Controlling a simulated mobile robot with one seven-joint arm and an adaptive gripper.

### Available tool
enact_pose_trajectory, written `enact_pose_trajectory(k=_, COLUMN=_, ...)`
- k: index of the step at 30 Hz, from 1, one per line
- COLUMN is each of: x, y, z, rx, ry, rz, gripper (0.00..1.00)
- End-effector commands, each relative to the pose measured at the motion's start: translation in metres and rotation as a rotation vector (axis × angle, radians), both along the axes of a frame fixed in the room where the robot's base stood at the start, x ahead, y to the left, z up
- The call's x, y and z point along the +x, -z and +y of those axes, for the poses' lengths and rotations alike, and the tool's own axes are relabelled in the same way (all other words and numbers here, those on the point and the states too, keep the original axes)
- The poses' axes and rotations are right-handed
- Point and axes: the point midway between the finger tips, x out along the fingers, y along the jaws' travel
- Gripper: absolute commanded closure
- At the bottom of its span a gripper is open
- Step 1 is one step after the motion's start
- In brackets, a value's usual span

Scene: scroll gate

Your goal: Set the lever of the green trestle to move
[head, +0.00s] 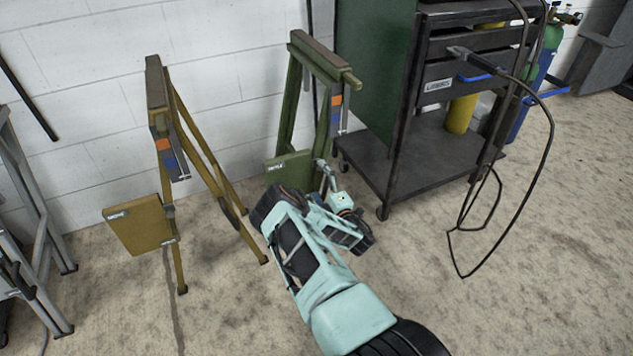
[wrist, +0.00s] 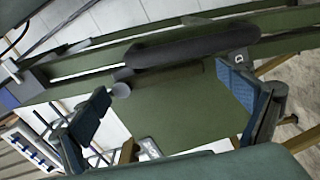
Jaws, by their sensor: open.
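The green trestle (head: 297,115) stands against the white wall, right of a yellow one. Its upright carries a small plate (head: 337,103) with orange and blue fields. A green panel (head: 290,172) with a white label hangs low on it. In the wrist view, a dark round grip (wrist: 190,47) lies along a green bar (wrist: 75,62), with a small round knob (wrist: 121,88) at its left end. I cannot tell surely which part is the lever. My gripper (wrist: 170,100) is open and empty, its blue-padded fingers spread in front of the green panel (wrist: 180,110), close to the grip.
The yellow trestle (head: 157,90) stands left, with its panel (head: 142,225) sticking out. A dark tool cart (head: 400,160) with a hanging black cable (head: 548,150) stands right. A grey stand (head: 35,200) is far left. Floor in front is clear.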

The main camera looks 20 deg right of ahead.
Motion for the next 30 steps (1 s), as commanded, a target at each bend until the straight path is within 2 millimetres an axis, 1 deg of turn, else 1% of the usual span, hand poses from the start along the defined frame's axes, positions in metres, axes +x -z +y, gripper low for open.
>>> enact_pose_trajectory(k=1, x=0.0053, y=0.0008, z=0.0008, rx=0.0, ry=-0.002, rz=-0.002, gripper=0.06)
enact_pose_trajectory(k=4, x=0.0109, y=0.0002, z=0.0007, rx=0.0, ry=-0.001, rz=-0.001, gripper=0.06)
enact_pose_trajectory(k=13, x=0.0127, y=-0.0006, z=0.0007, rx=0.0, ry=0.0, rz=0.0, gripper=0.06)
enact_pose_trajectory(k=30, x=0.0124, y=-0.0004, z=0.0006, rx=0.0, ry=0.0, rz=0.0, gripper=0.68)
